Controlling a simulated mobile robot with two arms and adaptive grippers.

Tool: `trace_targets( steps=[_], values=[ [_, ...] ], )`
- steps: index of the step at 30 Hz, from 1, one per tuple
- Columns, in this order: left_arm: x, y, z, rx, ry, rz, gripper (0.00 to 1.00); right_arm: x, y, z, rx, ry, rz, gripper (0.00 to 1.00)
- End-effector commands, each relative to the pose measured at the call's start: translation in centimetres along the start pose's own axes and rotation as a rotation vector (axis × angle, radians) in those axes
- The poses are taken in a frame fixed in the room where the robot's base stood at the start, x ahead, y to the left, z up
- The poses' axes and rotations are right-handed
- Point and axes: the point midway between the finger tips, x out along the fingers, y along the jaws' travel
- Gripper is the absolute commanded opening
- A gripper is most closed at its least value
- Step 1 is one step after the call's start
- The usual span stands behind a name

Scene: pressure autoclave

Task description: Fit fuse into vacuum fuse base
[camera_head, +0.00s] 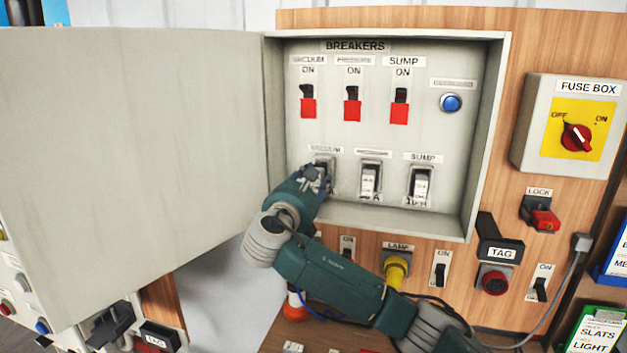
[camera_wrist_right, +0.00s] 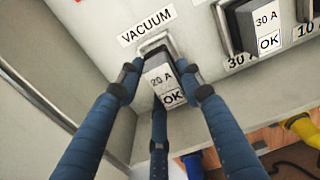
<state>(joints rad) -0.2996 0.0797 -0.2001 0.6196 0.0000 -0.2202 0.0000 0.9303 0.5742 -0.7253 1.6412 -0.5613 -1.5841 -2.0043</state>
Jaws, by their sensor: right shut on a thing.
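The breaker cabinet (camera_head: 493,120) is open. Its bottom row has the vacuum fuse base (camera_head: 324,163) at the left, under a VACUUM label. My right gripper (camera_head: 314,178) is at this base and covers most of it in the head view. In the right wrist view, the three-fingered gripper (camera_wrist_right: 157,82) is shut around a grey fuse (camera_wrist_right: 157,80) marked 20 A and OK. The fuse's upper end is at the metal-rimmed vacuum base (camera_wrist_right: 154,41); I cannot tell how deep it sits. My left gripper is not in view.
Two fuses, the middle one (camera_head: 370,181) and the sump one (camera_head: 420,184), sit in bases to the right. Red-and-black breakers (camera_head: 352,106) are above. The open cabinet door (camera_head: 130,160) stands left of the arm. The fuse box (camera_head: 575,125) is at the right.

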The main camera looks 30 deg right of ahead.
Motion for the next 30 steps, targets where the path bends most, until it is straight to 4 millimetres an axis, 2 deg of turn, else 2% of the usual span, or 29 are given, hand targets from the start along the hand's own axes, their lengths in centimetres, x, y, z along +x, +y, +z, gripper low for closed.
trace_targets(
  steps=[7,30],
  values=[
    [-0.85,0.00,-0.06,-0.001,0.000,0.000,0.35,-0.01,0.01,0.16,-0.001,0.000,0.000,0.09],
    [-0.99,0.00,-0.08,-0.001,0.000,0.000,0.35,0.68,0.05,0.10,0.000,-0.001,0.001,0.09]
  ],
)
